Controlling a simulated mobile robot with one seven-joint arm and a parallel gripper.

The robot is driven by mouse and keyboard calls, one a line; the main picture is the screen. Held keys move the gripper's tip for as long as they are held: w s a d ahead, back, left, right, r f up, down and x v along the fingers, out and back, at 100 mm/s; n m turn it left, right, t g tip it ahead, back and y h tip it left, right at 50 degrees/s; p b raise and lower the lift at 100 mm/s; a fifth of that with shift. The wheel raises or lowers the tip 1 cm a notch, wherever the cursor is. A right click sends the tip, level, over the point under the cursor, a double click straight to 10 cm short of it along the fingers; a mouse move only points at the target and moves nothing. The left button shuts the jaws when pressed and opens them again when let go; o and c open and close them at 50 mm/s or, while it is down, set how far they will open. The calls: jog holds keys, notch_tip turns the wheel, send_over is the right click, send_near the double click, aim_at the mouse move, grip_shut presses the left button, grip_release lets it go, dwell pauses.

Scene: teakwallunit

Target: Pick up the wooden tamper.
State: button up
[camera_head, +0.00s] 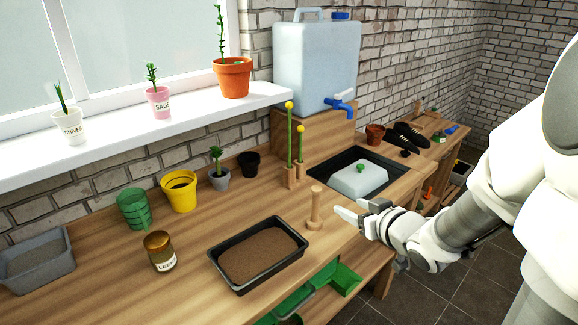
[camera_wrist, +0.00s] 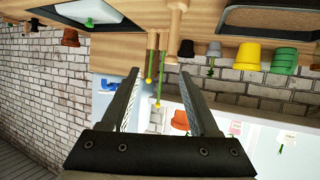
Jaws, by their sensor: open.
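The wooden tamper (camera_head: 315,208) stands upright on the wooden counter, just right of the black soil tray's far right corner. My gripper (camera_head: 350,210) is open and empty, a short way to the right of the tamper, with its fingers pointing toward it. The wrist view appears upside down. There, what looks like the tamper (camera_wrist: 175,30) shows at the top, beyond the open fingers (camera_wrist: 160,76) and not between them.
The black tray of soil (camera_head: 302,240) lies left of the tamper. Two green sticks in wooden bases (camera_head: 290,178) stand behind it. A jar (camera_head: 159,252) and several pots stand further left.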

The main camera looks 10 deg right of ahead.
aim_at(319, 198)
jog(key=shift+n+y, duration=0.3)
jog(key=shift+y, duration=0.3)
jog(key=b+x, duration=0.1)
jog(key=x, duration=0.3)
jog(key=b+x, duration=0.1)
jog(key=x, duration=0.3)
jog(key=a+b+x, duration=0.1)
jog(key=x, duration=0.3)
jog(key=shift+s+f+b, duration=0.15)
jog(key=shift+s+b, duration=0.15)
jog(key=shift+b, duration=0.05)
jog(key=shift+r+b+x, duration=0.15)
jog(key=shift+b+x, duration=0.2)
jog(key=shift+x, duration=1.15)
jog(key=shift+r+b+x, duration=0.15)
jog(key=shift+b+x, duration=0.2)
jog(key=shift+x, duration=1.15)
jog(key=shift+a, duration=0.2)
jog(key=shift+c, duration=0.2)
grip_shut()
